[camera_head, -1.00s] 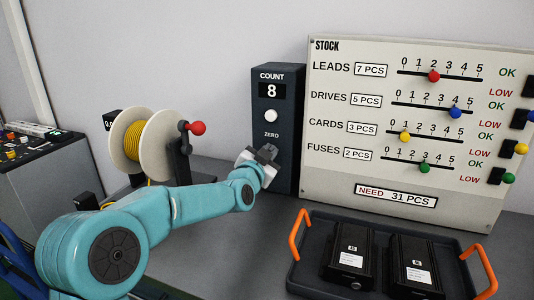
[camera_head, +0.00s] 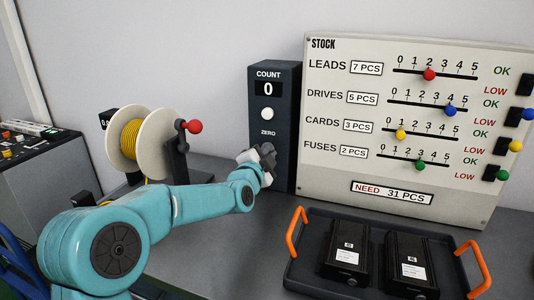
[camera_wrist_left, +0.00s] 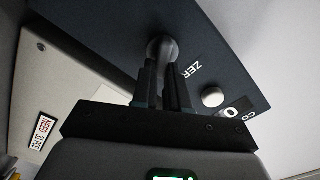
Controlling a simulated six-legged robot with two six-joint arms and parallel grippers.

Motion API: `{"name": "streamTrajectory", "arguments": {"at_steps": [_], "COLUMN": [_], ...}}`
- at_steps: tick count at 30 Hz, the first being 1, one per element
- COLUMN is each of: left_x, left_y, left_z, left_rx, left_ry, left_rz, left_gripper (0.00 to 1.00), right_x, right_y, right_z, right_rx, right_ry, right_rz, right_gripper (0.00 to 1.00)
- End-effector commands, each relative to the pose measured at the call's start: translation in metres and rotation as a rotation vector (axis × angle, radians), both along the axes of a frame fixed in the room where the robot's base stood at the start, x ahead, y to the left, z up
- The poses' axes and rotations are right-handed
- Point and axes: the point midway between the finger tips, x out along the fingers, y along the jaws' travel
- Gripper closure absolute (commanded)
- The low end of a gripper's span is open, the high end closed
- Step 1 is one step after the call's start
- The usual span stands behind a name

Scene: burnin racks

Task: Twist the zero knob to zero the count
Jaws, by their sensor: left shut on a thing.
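The dark count box (camera_head: 285,80) stands at the back of the bench, left of the stock board. Its display (camera_head: 268,88) reads 0, with a white round button (camera_head: 268,114) below it and the word ZERO under that. My left gripper (camera_head: 266,158) is at the lower front of the box and hides the zero knob in the head view. In the left wrist view, the zero knob (camera_wrist_left: 162,47) is a grey rounded knob, and my left gripper (camera_wrist_left: 165,75) is shut on it, turned relative to the box. My right gripper is not in view.
The stock board (camera_head: 400,170) with coloured sliders stands right of the box. A dark tray (camera_head: 300,270) with orange handles holds two black units in front.

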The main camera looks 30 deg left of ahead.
Motion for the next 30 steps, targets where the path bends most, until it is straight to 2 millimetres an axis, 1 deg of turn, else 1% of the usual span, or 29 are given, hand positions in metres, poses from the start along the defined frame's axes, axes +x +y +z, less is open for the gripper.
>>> {"name": "streamTrajectory", "arguments": {"at_steps": [10,11,12,13,23,26,29,30], "left_x": [0.000,0.000,0.000,0.000,-0.003,-0.013,-0.034,-0.044], "left_y": [-0.001,-0.001,0.000,0.000,-0.001,-0.003,-0.008,-0.010], "left_z": [0.001,0.001,0.001,0.001,0.000,0.000,-0.001,0.000], "left_rx": [0.003,0.003,0.002,0.002,0.002,0.002,0.002,0.003], "left_ry": [-0.001,-0.001,-0.001,-0.001,-0.001,-0.001,-0.001,-0.002], "left_rz": [-0.001,-0.001,-0.001,-0.001,0.000,0.000,0.000,-0.001], "left_gripper": [1.00,0.80,0.67,0.61,0.61,0.61,0.61,0.61], "right_x": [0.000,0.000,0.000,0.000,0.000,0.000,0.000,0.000], "right_y": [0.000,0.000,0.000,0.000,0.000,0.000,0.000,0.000], "right_z": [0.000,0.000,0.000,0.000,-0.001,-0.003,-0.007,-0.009], "right_rx": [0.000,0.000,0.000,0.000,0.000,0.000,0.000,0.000], "right_ry": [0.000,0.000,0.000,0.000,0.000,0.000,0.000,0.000], "right_rz": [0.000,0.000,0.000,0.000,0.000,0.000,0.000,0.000], "right_gripper": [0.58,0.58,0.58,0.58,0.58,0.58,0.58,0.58]}}
